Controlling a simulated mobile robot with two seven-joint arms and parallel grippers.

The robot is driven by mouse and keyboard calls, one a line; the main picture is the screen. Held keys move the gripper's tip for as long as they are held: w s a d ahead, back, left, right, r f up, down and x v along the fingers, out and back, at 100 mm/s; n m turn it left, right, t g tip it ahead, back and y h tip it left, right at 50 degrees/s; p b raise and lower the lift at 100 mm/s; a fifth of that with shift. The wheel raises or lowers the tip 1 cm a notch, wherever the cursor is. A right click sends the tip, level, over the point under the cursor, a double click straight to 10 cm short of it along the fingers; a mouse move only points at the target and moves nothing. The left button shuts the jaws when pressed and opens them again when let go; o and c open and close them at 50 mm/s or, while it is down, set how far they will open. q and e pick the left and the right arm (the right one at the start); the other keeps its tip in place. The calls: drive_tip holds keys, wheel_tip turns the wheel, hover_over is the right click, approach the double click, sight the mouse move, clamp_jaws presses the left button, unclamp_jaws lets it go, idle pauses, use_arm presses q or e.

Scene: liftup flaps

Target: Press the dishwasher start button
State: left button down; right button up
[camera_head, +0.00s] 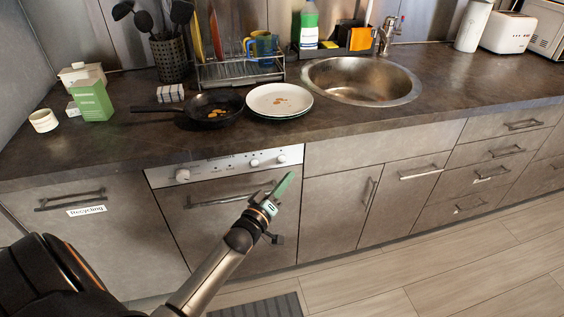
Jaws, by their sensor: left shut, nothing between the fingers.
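The dishwasher (205,229) is built in under the counter, its door closed, with a bar handle near the top. Its light control panel (217,167) runs along the upper edge. A round knob (183,175) sits at the panel's left, and two small round knobs or buttons (255,163) sit toward its right. Which one is the start button I cannot tell. My left gripper (287,183) is shut and empty, in front of the door's right side and below the panel's right end. It appears apart from the panel. My right gripper is not in view.
A dark countertop (350,128) overhangs the panel. On it stand a frying pan (212,107), plates (279,101), a green carton (93,100) and a dish rack (240,71). A sink (362,80) is at right. Floor is clear at lower right.

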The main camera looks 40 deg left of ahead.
sight(282, 158)
use_arm(q)
drive_tip(key=w+a+b, duration=0.1)
drive_tip(key=w+a, duration=0.2)
drive_tip(key=shift+a, duration=0.3)
idle(0.6)
idle(1.2)
drive_tip(key=shift+w+a, duration=0.1)
drive_tip(key=shift+w, duration=0.05)
drive_tip(key=shift+w+a, duration=0.2)
